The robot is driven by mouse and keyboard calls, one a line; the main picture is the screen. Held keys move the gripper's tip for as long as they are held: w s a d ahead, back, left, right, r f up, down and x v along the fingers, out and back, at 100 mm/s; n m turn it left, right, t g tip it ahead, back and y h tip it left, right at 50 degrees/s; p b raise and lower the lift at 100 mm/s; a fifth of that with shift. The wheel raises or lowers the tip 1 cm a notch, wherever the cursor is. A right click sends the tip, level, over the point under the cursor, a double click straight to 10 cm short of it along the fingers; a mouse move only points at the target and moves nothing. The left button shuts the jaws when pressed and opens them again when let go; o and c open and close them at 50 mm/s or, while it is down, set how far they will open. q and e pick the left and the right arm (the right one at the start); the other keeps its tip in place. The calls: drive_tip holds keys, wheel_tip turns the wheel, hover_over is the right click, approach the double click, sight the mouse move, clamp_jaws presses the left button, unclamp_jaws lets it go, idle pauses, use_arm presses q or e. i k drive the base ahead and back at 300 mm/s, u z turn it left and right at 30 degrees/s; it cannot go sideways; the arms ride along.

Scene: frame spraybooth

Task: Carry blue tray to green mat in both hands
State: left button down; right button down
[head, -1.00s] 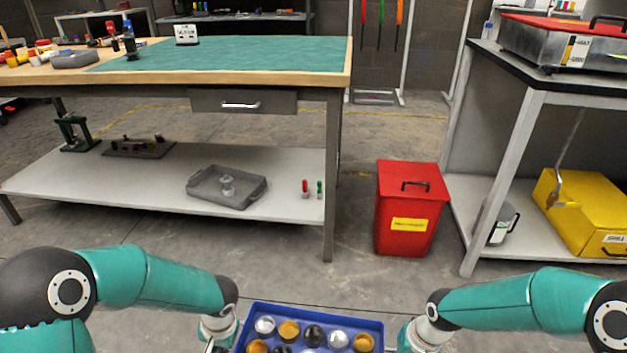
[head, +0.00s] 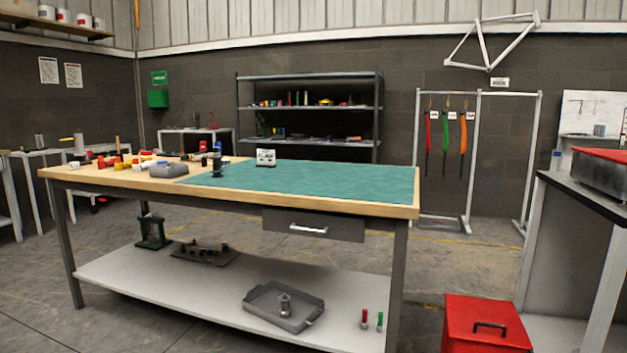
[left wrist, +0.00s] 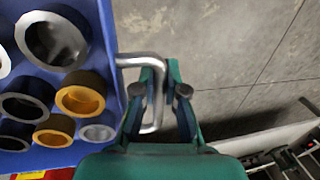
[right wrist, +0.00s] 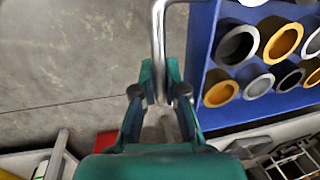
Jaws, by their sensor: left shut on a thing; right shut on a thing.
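The green mat (head: 330,188) lies on the workbench top in the head view, covering its middle and right part. The blue tray (left wrist: 109,40) is at the left of the left wrist view and at the right of the right wrist view (right wrist: 201,45). It carries several round cups in black, silver and orange. My left gripper (left wrist: 160,92) is shut on one metal bar handle of the tray. My right gripper (right wrist: 160,92) is shut on the opposite handle (right wrist: 158,35). The tray and both grippers are outside the head view.
The workbench's wooden edge (head: 230,193) and drawer (head: 313,224) face me. A small white device (head: 266,158) stands at the mat's back edge. Paint pots and tools crowd the bench's left end. A red bin (head: 485,322) stands to the bench's right. The mat's middle and right are clear.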

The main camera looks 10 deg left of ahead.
sight(345, 183)
drive_tip(key=k, duration=0.6)
drive_tip(key=u, duration=0.45)
drive_tip(key=i, duration=1.7)
drive_tip(key=z, duration=0.5)
